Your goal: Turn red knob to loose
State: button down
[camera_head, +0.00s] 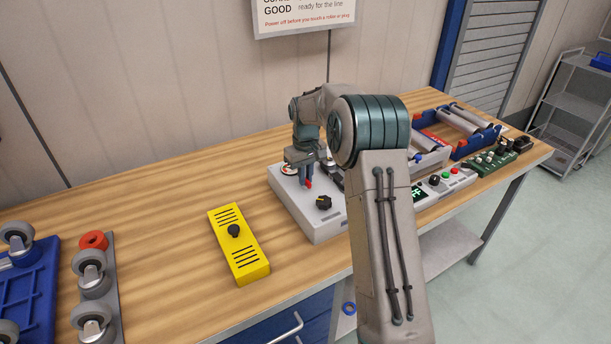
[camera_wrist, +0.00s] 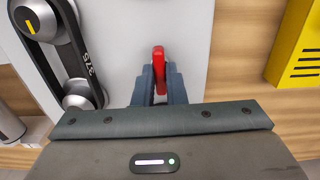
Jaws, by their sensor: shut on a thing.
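The red knob (camera_wrist: 158,70) shows in the wrist view as a narrow red bar between the fingertips. My gripper (camera_wrist: 159,82) is shut on it, with one dark finger on each side. In the head view, the red knob (camera_head: 309,183) is a small red patch at the tips of my gripper (camera_head: 304,178), over the light grey box (camera_head: 318,227). The box's top lies under the knob. The knob's base and any loose or tight marking near it are hidden or too small to read.
A black knob (camera_head: 324,203) sits on the same box. In the wrist view, a dark belt links two silver rollers (camera_wrist: 35,20) beside the gripper. A yellow box (camera_head: 238,245) stands apart to the left. Several control boxes and a blue-framed roller unit (camera_head: 462,130) stand right. Open wood lies between.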

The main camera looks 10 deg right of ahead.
jog(key=shift+r, duration=0.1)
jog(key=c, duration=1.5)
grip_release()
jog(key=shift+r, duration=0.1)
notch_tip(320, 180, up, 14)
jog(key=shift+f+b, duration=0.2)
jog(key=shift+b, duration=0.3)
